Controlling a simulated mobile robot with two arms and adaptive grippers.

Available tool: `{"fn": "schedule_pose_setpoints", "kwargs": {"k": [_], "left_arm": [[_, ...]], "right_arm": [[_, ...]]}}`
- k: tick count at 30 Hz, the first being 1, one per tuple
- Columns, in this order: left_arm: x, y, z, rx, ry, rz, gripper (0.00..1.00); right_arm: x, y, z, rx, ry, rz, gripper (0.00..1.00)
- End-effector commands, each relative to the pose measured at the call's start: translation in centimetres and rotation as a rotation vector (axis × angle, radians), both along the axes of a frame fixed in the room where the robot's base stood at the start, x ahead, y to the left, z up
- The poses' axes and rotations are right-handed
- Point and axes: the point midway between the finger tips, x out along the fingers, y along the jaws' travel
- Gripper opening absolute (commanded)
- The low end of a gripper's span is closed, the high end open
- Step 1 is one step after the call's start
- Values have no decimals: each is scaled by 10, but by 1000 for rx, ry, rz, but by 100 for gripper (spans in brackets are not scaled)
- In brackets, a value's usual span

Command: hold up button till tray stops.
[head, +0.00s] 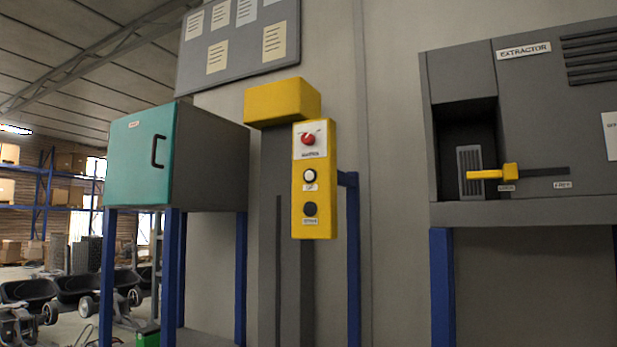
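A yellow control panel (314,222) faces me on a grey column with a yellow cap (282,102). It carries a red knob (308,139) at the top, a white button (310,175) in the middle and a dark button (310,209) below. The small labels are too blurred to read surely; the middle one seems to belong to the white button. No tray can be made out. Neither of my grippers is in view, and nothing touches the panel.
A teal-doored cabinet (138,160) on blue legs stands left of the column. A grey extractor (540,130) with a yellow lever (490,174) stands at the right on blue legs. A notice board (237,68) hangs above. Shelves and carts fill the far left.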

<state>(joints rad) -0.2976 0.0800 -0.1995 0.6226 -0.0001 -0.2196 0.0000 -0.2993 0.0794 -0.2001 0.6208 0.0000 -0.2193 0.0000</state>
Motion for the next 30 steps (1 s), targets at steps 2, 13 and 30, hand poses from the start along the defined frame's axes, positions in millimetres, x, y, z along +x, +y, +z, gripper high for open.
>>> {"fn": "schedule_pose_setpoints", "kwargs": {"k": [2,13,30], "left_arm": [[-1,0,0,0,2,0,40],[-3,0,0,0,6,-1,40],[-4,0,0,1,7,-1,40]], "right_arm": [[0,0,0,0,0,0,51],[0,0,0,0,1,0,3],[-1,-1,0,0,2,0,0]]}}
